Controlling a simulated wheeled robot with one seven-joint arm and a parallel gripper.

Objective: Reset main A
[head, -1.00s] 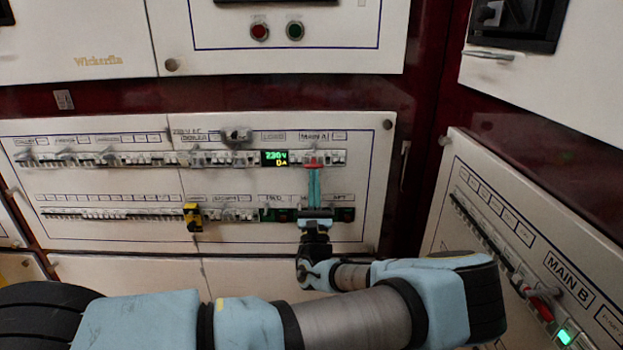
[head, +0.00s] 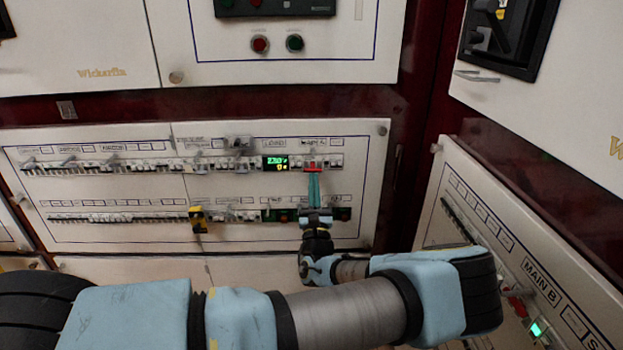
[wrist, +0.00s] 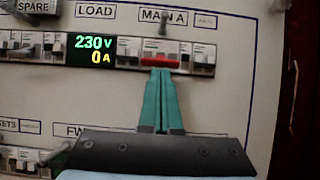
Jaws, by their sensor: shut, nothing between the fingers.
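Main A is the breaker with the red handle (wrist: 160,63) under the MAIN A label (wrist: 163,16), in the upper breaker row. In the head view its red handle (head: 313,168) shows right of the lit meter. My gripper (wrist: 160,76) is shut and empty, its two teal fingers side by side. The fingertips are just below the red handle, at or very close to it; I cannot tell whether they touch. In the head view my gripper (head: 313,178) reaches up from below across the panel. The fingers hide the panel below the handle.
The meter (wrist: 92,50) left of main A reads 230 V and 0 A. Other breakers (wrist: 203,58) sit close on its right. A yellow device (head: 198,218) sits in the lower row. Another panel labelled MAIN B (head: 540,285), with a green light, stands at the right.

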